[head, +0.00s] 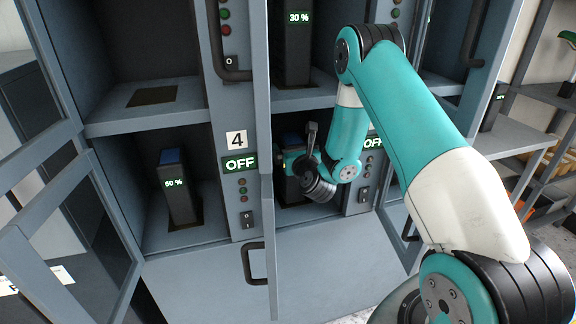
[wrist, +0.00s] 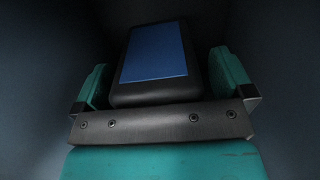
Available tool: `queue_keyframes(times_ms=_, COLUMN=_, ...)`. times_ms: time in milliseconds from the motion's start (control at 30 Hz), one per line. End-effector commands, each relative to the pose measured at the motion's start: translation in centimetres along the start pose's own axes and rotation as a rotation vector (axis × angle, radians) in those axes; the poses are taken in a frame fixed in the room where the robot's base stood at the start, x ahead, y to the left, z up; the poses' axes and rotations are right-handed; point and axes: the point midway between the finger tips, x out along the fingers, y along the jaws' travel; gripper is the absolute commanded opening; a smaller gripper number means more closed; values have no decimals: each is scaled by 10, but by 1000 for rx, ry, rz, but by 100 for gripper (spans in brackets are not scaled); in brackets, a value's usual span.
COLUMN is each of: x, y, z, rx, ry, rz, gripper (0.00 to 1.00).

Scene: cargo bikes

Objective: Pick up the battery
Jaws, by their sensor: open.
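A black battery with a blue top (wrist: 155,52) stands in a lower compartment of the cabinet. In the wrist view my gripper (wrist: 163,82) is open, with one teal finger on each side of the battery.
Another battery (head: 176,190) reading 60 % stands in the compartment to the left, and one reading 30 % (head: 298,45) stands above. An open door (head: 268,245) edges the compartment's left side. Side walls are close around my gripper. A shelf (head: 515,143) stands at right.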

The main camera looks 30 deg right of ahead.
Motion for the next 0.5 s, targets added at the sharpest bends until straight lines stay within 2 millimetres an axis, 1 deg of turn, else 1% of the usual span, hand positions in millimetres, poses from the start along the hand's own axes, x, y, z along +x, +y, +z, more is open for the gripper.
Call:
queue_keyframes(times_ms=33, x=0, y=0, z=0, rx=0, ry=0, rz=0, gripper=99)
queue_keyframes(times_ms=67, x=0, y=0, z=0, rx=0, ry=0, rz=0, gripper=92)
queue_keyframes(times_ms=100, x=0, y=0, z=0, rx=0, ry=0, rz=0, gripper=83)
queue_keyframes(times_ms=167, x=0, y=0, z=0, rx=1, ry=0, rz=0, gripper=69)
queue_keyframes(times_ms=200, x=0, y=1, z=0, rx=1, ry=0, rz=1, gripper=60)
queue_keyframes(times_ms=267, x=0, y=1, z=0, rx=1, ry=0, rz=1, gripper=46)
queue_keyframes(times_ms=300, x=0, y=1, z=0, rx=1, ry=0, rz=1, gripper=37)
queue_keyframes(times_ms=367, x=0, y=1, z=0, rx=1, ry=0, rz=1, gripper=23)
queue_keyframes(times_ms=400, x=0, y=1, z=0, rx=1, ry=0, rz=1, gripper=14)
queue_keyframes(times_ms=467, x=0, y=1, z=0, rx=1, ry=0, rz=1, gripper=0)
queue_keyframes(times_ms=500, x=1, y=1, z=3, rx=3, ry=-9, rz=-1, gripper=0)
